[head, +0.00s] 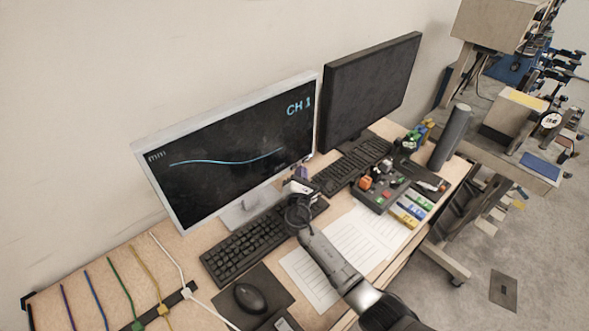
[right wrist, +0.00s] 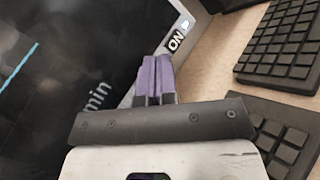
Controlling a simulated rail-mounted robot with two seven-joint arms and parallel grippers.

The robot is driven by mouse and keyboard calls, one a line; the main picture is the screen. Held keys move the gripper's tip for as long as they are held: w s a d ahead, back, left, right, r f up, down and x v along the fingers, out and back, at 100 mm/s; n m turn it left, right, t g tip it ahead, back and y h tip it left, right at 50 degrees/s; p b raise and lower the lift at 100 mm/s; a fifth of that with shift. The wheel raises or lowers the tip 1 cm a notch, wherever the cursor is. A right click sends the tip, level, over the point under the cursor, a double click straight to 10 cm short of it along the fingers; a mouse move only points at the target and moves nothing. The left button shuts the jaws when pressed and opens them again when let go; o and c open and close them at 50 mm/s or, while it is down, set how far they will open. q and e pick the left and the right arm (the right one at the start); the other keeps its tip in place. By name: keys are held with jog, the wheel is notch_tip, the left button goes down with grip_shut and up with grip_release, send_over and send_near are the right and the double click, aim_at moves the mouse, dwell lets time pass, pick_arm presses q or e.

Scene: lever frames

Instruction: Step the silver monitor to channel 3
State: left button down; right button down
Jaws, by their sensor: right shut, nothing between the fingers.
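The silver monitor (head: 225,150) stands at the left of the desk and is lit. Its dark screen reads "CH 1" at the upper right and shows a pale blue curve. My right gripper (head: 300,173) is at the monitor's lower right corner. Its purple fingertips (right wrist: 154,75) are together and empty, close to the bezel below the label. I cannot tell whether they touch it. My left gripper is out of view.
A black monitor (head: 368,90) with a dark screen stands to the right. Keyboards (head: 240,250) lie before both monitors. A control box (head: 380,190) with coloured knobs, paper sheets (head: 365,235), a mouse (head: 250,297) and coloured cables (head: 122,290) are on the desk. A dark cylinder (head: 452,135) stands at right.

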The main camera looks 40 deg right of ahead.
dwell(0.3)
jog(key=shift+w+b, duration=0.3)
jog(key=shift+w, duration=0.1)
dwell(0.4)
jog(key=shift+s+r, duration=0.1)
jog(key=shift+s, duration=0.1)
jog(key=shift+s+p, duration=0.15)
jog(key=shift+p, duration=0.2)
jog(key=shift+s, duration=0.45)
